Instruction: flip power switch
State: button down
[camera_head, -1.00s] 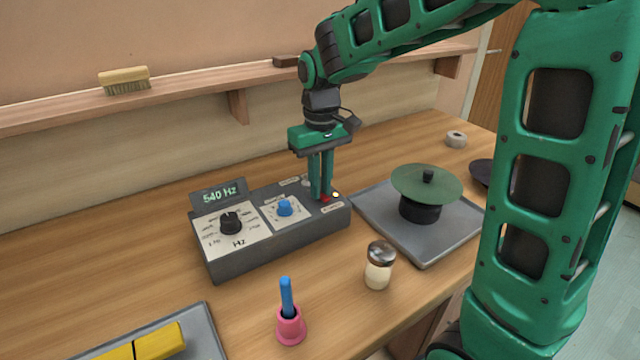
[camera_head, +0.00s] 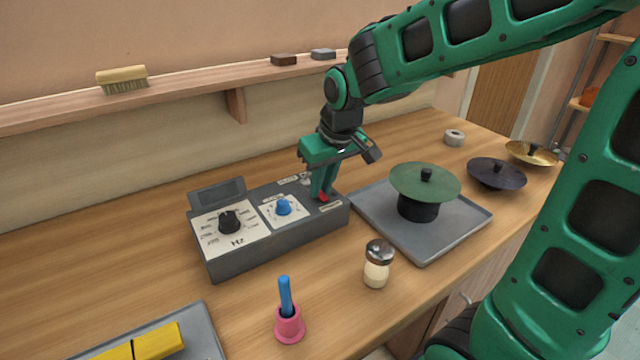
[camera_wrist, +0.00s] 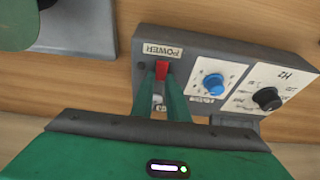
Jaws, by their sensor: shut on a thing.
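The grey control box (camera_head: 270,250) stands on the table with a black Hz dial (camera_head: 229,221), a blue knob (camera_head: 283,207) and a small display (camera_head: 217,193) that is now dark. The red power switch (camera_head: 323,197) is at its right end; the wrist view shows the switch (camera_wrist: 162,69) beside the POWER label (camera_wrist: 162,50). My gripper (camera_head: 321,192) points down at the switch, its two green fingers on either side of it, shut on it. The fingers partly hide the switch. No lit lamp shows near it.
A grey tray (camera_head: 462,233) with a green cymbal (camera_head: 425,180) on a dark stand lies right of the box. A glass shaker (camera_head: 377,265) and a pink bell (camera_head: 289,325) with a blue handle stand in front. A shelf (camera_head: 180,106) runs behind.

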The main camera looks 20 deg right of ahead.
jog(key=c, duration=1.7)
grip_release()
jog(key=v, duration=1)
jog(key=shift+r, duration=0.3)
jog(key=shift+d, duration=0.1)
jog(key=s+d+f+m+g, duration=0.1)
jog(key=s+d+f+m, duration=0.2)
jog(key=s, duration=0.4)
jog(key=s+d+f+m+g, duration=0.1)
jog(key=s+d+f, duration=0.3)
jog(key=s+d, duration=0.4)
jog(key=s+d+f+m+g, duration=0.2)
jog(key=s+d+f+m, duration=0.2)
jog(key=s, duration=0.4)
jog(key=shift+d+f+m+h, duration=0.3)
jog(key=shift+d, duration=0.55)
